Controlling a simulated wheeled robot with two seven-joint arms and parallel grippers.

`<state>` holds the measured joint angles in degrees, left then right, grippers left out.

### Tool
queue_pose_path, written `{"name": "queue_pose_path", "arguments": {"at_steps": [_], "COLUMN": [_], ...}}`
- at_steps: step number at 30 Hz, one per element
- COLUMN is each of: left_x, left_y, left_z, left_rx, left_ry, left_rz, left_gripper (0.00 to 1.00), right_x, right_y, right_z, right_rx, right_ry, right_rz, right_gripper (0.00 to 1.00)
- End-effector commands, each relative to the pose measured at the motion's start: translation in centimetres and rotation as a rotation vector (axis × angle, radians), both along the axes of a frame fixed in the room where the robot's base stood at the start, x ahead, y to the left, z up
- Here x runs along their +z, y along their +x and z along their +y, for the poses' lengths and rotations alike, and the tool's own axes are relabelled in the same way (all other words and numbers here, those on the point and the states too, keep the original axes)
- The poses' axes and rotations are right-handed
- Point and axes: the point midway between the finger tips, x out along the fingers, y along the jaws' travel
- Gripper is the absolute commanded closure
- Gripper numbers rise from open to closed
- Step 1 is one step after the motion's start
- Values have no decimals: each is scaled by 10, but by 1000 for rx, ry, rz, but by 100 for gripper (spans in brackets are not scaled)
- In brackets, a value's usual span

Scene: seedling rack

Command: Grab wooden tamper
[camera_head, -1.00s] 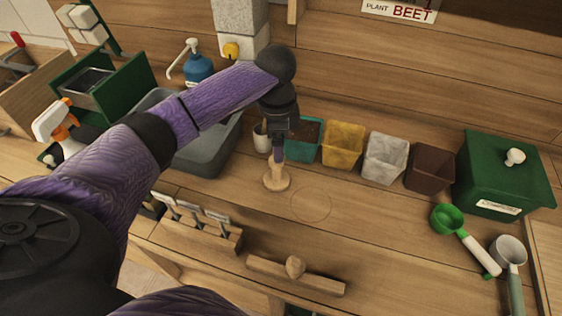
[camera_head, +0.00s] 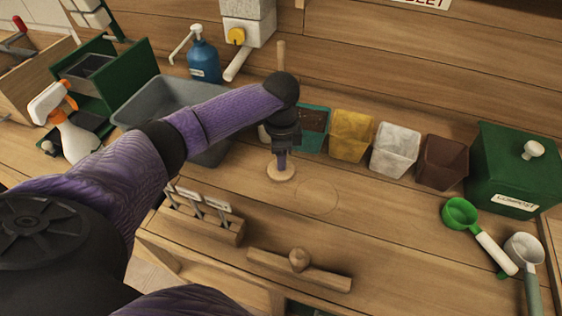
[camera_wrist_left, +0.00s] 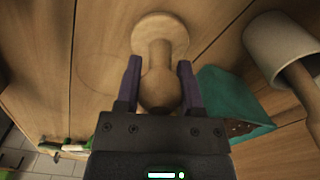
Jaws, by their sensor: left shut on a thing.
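The wooden tamper has a round pale base (camera_head: 281,172) that stands upright on the wooden bench in the head view. Its handle is mostly hidden there by my left gripper (camera_head: 282,158), which points down from above. In the left wrist view, the tamper's disc (camera_wrist_left: 160,30) and thick turned handle show. The purple fingers of my left gripper (camera_wrist_left: 159,68) lie on both sides of the handle and are shut on it. The base appears to rest on the bench. My right gripper is not in view.
Behind the tamper stand a teal pot (camera_head: 315,122) with soil, a yellow pot (camera_head: 351,135), a white pot (camera_head: 396,150) and a brown pot (camera_head: 443,162). A grey tub (camera_head: 152,98) is at left. A tool block (camera_head: 203,222) stands in front.

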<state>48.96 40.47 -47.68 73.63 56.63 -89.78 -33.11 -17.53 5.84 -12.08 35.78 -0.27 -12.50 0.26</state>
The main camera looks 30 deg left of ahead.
Motion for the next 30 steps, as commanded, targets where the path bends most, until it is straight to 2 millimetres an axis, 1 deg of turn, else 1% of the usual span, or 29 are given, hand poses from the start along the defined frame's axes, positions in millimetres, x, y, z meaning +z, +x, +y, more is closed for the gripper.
{"name": "queue_pose_path", "arguments": {"at_steps": [1,2,9,11,14,18,21,25,30], "left_x": [0,0,0,3,24,64,86,100,101], "left_y": [0,0,0,0,1,1,1,0,0], "left_z": [0,0,0,0,0,0,0,0,0], "left_rx": [0,0,0,0,0,1,0,0,0], "left_ry": [0,0,0,1,-1,1,-1,-2,-1], "left_rz": [0,0,0,-1,-4,-6,-3,-1,-1], "left_gripper": [93,99,100,100,100,100,100,100,100], "right_x": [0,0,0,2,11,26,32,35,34], "right_y": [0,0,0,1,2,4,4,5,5], "right_z": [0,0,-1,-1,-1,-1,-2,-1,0], "right_rx": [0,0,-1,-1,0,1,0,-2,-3], "right_ry": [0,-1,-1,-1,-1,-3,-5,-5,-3], "right_rz": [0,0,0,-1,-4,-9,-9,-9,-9], "right_gripper": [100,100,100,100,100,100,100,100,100]}}
